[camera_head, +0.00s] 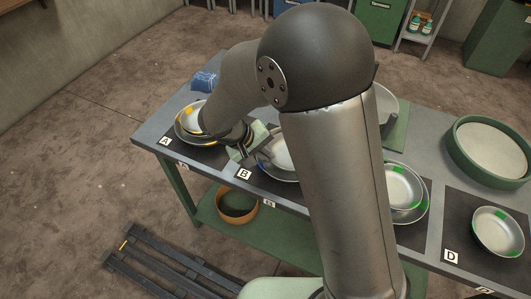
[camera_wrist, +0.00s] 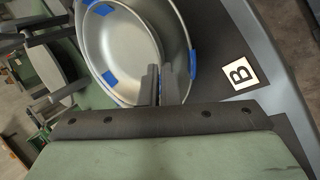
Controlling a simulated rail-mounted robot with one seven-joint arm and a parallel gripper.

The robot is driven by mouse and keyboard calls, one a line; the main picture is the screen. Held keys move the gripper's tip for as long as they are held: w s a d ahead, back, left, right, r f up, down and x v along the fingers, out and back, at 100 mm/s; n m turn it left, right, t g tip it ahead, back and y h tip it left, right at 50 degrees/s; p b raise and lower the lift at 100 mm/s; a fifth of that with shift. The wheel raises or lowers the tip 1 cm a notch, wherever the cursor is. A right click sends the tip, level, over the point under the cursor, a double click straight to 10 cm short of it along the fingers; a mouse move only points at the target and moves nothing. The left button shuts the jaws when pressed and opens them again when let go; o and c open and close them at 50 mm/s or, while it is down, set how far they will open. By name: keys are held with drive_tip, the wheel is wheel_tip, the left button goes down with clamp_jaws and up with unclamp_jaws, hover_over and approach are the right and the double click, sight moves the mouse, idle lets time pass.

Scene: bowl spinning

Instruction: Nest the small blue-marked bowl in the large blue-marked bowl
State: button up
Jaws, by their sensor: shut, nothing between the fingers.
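The small blue-marked bowl (camera_wrist: 125,45) lies inside the large blue-marked bowl (camera_wrist: 179,35) in the wrist view, toward the left of it. I cannot tell whether it sits flat. The large bowl is on the dark mat labelled B. In the head view my arm hides much of this pair, leaving part of the small bowl (camera_head: 284,150) and the large bowl's rim (camera_head: 272,173) in sight. My gripper (camera_wrist: 165,84) is shut and empty, its fingertips over the near rims of the bowls; whether they touch is unclear. It also shows in the head view (camera_head: 262,158).
Yellow-marked bowls (camera_head: 187,128) are on mat A at the left. Green-marked bowls (camera_head: 400,186) stand right of my arm, and another green-marked bowl (camera_head: 497,230) is on mat D. A large green-rimmed round tray (camera_head: 455,160) stands at the back right. A blue cloth-like item (camera_head: 204,80) lies back left.

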drive_tip(key=shift+o, duration=0.7)
drive_tip(key=shift+p+v, duration=0.55)
drive_tip(key=shift+v, duration=1.05)
drive_tip(key=o, duration=0.6)
drive_tip(key=shift+c, duration=0.2)
wheel_tip(320, 180, up, 5)
drive_tip(key=p, duration=0.3)
